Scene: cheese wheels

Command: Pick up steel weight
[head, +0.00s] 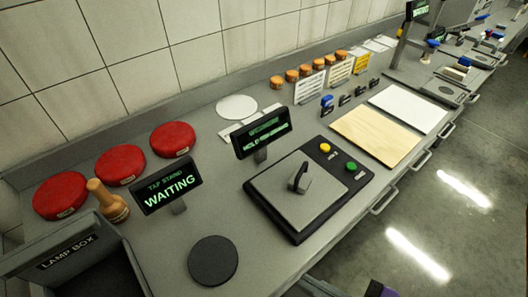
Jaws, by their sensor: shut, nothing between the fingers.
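A small dark grey block with an upright handle, which looks like the steel weight (299,179), stands on the grey square pan of the scale (318,208). It is near the middle of the head view and nothing is touching it from above. My gripper's fingers cannot be made out. Only a dark and purple part, perhaps of my arm, shows at the bottom edge, in front of the bench and apart from the weight.
The scale has a display (262,133) behind it and yellow and green buttons. A black round pad (213,260), a wooden stamp (107,203) and red cheese wheels (119,165) are to the left. A wooden board (375,136) and white board (408,108) lie right.

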